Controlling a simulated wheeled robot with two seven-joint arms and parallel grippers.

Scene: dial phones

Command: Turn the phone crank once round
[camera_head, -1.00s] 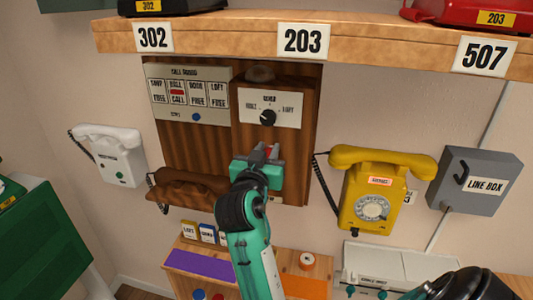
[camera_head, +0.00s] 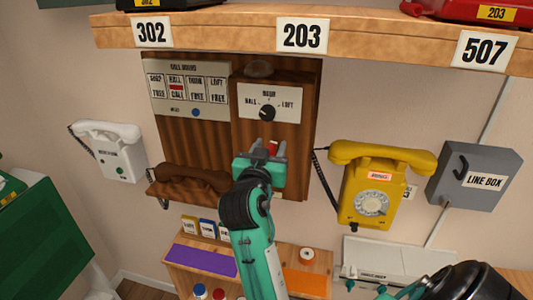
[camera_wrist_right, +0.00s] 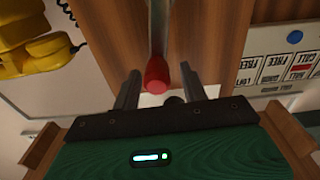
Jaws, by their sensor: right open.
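The crank has a red knob (camera_head: 273,147) on a grey metal arm. It sits low on the front of the brown wooden box (camera_head: 292,135). In the right wrist view the red knob (camera_wrist_right: 157,76) is between my two fingers, with gaps at both sides, and the metal arm (camera_wrist_right: 160,30) runs away from it. My right gripper (camera_head: 268,148) is open around the knob; its body hides the lower box front. It also shows in the right wrist view (camera_wrist_right: 160,90). My left gripper is not in view.
A selector dial (camera_head: 267,113) sits just above the gripper. The call board (camera_head: 186,92) and a brown handset (camera_head: 190,181) are to its left. A yellow dial phone (camera_head: 375,185) hangs at right, beside a grey line box (camera_head: 478,175). A shelf (camera_head: 225,37) juts out above.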

